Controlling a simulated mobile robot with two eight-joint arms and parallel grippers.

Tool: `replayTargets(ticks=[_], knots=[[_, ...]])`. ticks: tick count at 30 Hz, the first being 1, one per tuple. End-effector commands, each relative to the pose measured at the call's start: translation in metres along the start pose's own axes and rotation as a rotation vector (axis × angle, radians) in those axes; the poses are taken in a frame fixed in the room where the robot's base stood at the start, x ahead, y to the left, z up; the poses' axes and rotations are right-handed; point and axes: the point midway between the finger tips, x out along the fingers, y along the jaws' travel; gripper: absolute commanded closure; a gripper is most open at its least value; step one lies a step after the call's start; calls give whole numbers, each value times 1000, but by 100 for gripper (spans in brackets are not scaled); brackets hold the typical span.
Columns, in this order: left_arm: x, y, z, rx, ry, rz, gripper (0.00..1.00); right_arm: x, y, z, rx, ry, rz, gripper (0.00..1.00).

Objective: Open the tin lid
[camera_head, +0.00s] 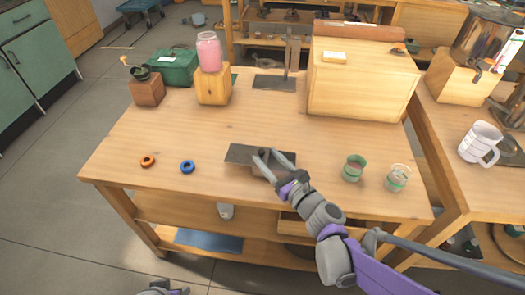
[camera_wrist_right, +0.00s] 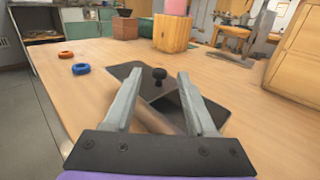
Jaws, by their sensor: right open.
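My right gripper (camera_head: 264,155) is open over a dark rectangular plate (camera_head: 240,153) on the wooden table. Below the knob is a dark surface, probably the tin lid, and a brownish part (camera_wrist_right: 158,120) that may be the tin's side. The fingers hide much of the tin, so its outline is unclear. A grey and purple part of my left arm shows at the bottom edge of the head view; its jaws cannot be made out.
An orange ring (camera_head: 148,161) and a blue ring (camera_head: 187,167) lie on the left. Two small glass jars (camera_head: 354,168) (camera_head: 397,178) stand on the right. A wooden block (camera_head: 213,88) bears a pink jar (camera_head: 209,52). A large wooden box (camera_head: 360,85) stands behind.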

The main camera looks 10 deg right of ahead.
Motion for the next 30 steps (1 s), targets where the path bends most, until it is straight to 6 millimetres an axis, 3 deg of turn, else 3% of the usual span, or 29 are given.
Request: replayTargets(ticks=[6, 12, 30], knots=[[-8, 0, -2, 0, 2, 0, 50, -45, -1, 1, 0, 0, -3, 44], [-10, 0, -3, 0, 3, 0, 50, -67, 0, 0, 0, 0, -2, 44], [-10, 0, -3, 0, 3, 0, 50, -71, 0, 0, -2, 1, 1, 44]])
